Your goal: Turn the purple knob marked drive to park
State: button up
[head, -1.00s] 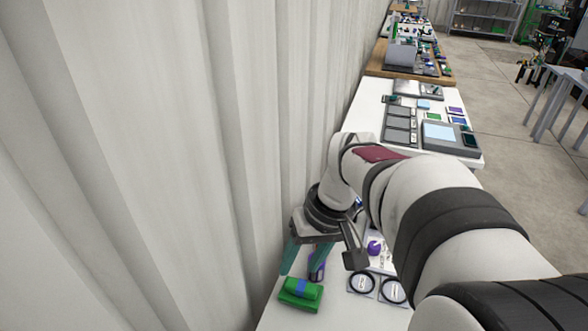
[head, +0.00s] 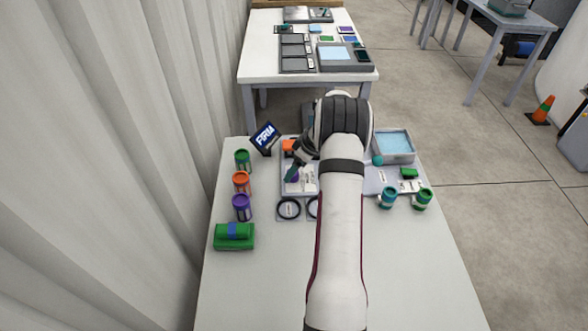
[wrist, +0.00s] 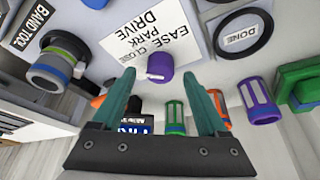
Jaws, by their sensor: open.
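The purple knob (wrist: 159,67) sits on a pale panel, below a white label (wrist: 150,32) that reads DRIVE, PARK, EASE and CLOSE, partly upside down. A small pale mark shows on the knob's lower edge in the wrist view. My gripper (wrist: 158,76) is open, with its teal fingertips on either side of the knob in that view. I cannot tell whether either finger touches it. In the head view my gripper (head: 290,171) is over the left part of the panel, and the knob (head: 294,179) shows only partly beside a finger.
Purple (head: 242,207), orange (head: 241,182) and green (head: 243,161) canisters stand left of the panel. A green block (head: 234,236) lies nearer. Dark rings (head: 289,209) lie in front. A tray with a blue surface (head: 394,146) and two cups are right. The table's near part is clear.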

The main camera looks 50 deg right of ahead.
jog(key=shift+w+f, duration=0.25)
jog(key=shift+f, duration=0.3)
jog(key=shift+c, duration=0.2)
grip_shut()
jog(key=shift+a, duration=0.1)
jog(key=m+h, duration=0.2)
jog(key=m, duration=0.2)
jog(key=shift+a+m, duration=0.15)
jog(key=shift+m, duration=0.25)
jog(key=shift+w+m+g+h, duration=0.15)
jog(key=shift+m+h, duration=0.25)
jog(key=shift+m, duration=0.85)
jog(key=shift+s+m+g+h, duration=0.1)
jog(key=shift+m+g+h, duration=0.25)
jog(key=shift+m, duration=0.9)
